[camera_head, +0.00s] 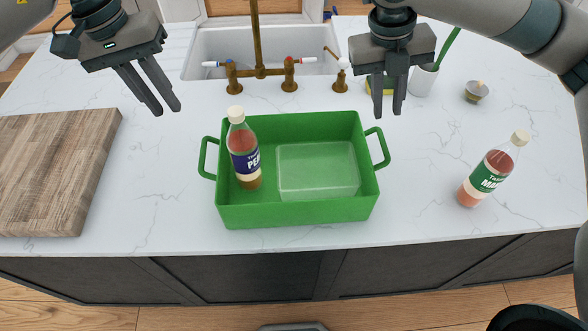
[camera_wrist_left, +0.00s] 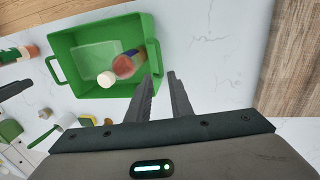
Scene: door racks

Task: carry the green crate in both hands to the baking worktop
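The green crate (camera_head: 295,213) stands on the white marble worktop, in the middle of the head view, with a loop handle at each short end. A bottle with a purple label (camera_head: 243,150) stands inside it at the left, beside a clear box (camera_head: 318,170). My left gripper (camera_head: 160,108) is open and empty, above and to the left of the crate's left handle (camera_head: 206,158). The crate (camera_wrist_left: 62,45) also shows in the left wrist view, beyond the fingers. My right gripper (camera_head: 387,108) is open and empty, above and behind the right handle (camera_head: 379,148). Neither gripper touches the crate.
A wooden board (camera_head: 50,170) lies at the left. A bottle with a green label (camera_head: 490,172) stands at the right. Behind are a sink (camera_head: 215,55) with brass taps (camera_head: 259,70), a white cup (camera_head: 423,79) and a small pot (camera_head: 476,91). Bare worktop surrounds the crate.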

